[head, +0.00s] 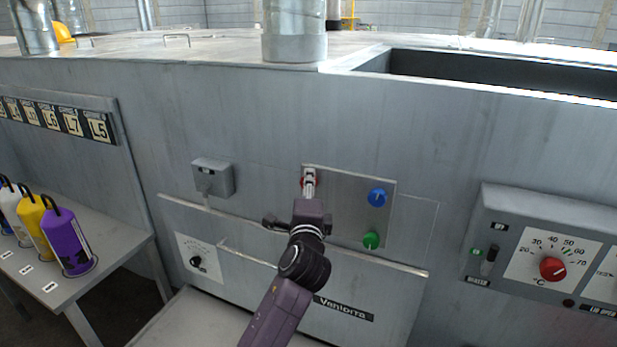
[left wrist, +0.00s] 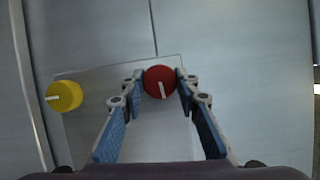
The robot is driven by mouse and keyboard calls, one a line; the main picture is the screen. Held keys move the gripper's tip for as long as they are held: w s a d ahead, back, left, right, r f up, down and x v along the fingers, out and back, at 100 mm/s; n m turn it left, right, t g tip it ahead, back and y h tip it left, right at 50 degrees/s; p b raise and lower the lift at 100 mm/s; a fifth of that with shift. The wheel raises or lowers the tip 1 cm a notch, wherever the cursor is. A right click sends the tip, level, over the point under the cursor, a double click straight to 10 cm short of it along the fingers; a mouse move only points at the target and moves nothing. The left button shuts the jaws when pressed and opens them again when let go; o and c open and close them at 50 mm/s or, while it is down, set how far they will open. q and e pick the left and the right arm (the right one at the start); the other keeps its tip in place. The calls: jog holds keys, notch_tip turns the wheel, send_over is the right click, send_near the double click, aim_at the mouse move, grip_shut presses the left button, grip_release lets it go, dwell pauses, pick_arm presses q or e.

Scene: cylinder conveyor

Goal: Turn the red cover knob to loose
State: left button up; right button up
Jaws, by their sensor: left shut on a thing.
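The red cover knob (left wrist: 160,80) sits on a grey panel (left wrist: 85,133). In the left wrist view its white mark points down and slightly right. My left gripper (left wrist: 159,83) is shut on the red knob, one blue-padded finger on each side. In the head view my left gripper (head: 309,179) reaches the upper left corner of the panel (head: 350,195) and hides most of the red knob (head: 302,183). My right gripper is not in view.
A yellow knob (left wrist: 64,96) is beside the red one. A blue knob (head: 377,197) and a green knob (head: 371,240) are on the panel's right side. A grey box (head: 213,177) juts out to the left, a control box (head: 500,215) to the right. Bottles stand on the left bench.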

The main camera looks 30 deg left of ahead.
pick_arm(q)
jog(key=n+g+h+p, duration=0.1)
jog(key=n+p, duration=0.1)
jog(key=n, duration=0.2)
jog(key=n+g+h+p, duration=0.1)
jog(key=n+h+p, duration=0.1)
jog(key=n, duration=0.2)
jog(key=n+g+h+p, duration=0.1)
jog(key=n+h+p, duration=0.1)
jog(key=n, duration=0.1)
jog(key=shift+a+n, duration=0.15)
jog(key=shift+n, duration=0.25)
dwell(0.5)
jog(key=o, duration=0.9)
jog(key=shift+c, duration=0.2)
jog(key=o, duration=0.3)
jog(key=shift+r, duration=0.1)
